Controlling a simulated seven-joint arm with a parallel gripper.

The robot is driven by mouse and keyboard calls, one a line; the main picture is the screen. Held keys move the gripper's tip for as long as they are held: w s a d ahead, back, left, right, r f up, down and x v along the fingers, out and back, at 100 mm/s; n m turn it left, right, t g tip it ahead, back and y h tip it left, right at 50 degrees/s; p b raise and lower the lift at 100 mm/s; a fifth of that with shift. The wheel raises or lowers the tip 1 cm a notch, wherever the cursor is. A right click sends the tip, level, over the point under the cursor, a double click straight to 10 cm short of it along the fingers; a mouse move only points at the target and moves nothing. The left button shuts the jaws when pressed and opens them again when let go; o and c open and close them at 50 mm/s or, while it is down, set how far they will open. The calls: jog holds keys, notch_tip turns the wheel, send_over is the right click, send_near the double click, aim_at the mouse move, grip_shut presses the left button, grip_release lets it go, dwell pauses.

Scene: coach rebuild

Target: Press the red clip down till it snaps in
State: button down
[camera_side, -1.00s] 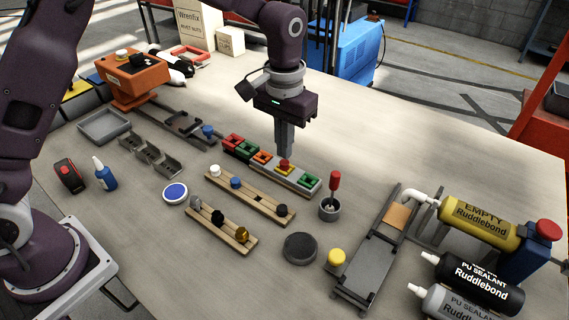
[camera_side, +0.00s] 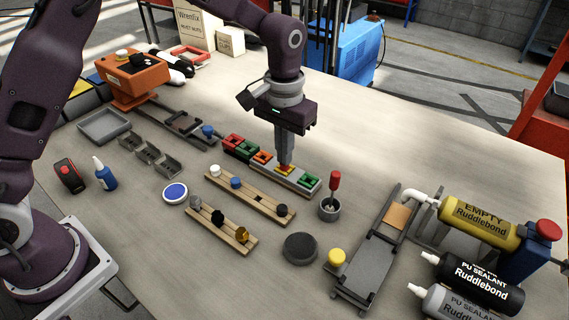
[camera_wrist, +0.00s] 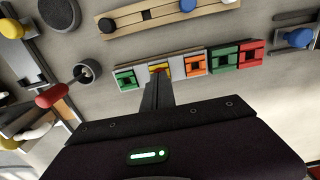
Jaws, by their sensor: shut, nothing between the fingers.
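A green block (camera_side: 308,181) and an orange block (camera_side: 263,158) flank the yellow one. A cup with a red-handled tool (camera_side: 330,208) stands close on the right. A wooden rack with pegs (camera_side: 250,197) lies in front. The table behind the strip is clear.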

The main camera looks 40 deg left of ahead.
jog(key=shift+f, duration=0.1)
jog(key=shift+r, duration=3.5)
jog(key=s+a+r+t, duration=0.2)
jog(key=s+a+r, duration=0.2)
jog(key=s+r, duration=0.25)
jog(key=s+a+r+t, duration=0.1)
jog(key=s+a+r, duration=0.3)
jog(key=s+r, duration=0.3)
jog(key=s+a+f+t, duration=0.2)
jog(key=s+f, duration=0.2)
jog(key=s, duration=1)
jog(key=shift+s+a+t, duration=0.2)
jog(key=shift+t, duration=0.1)
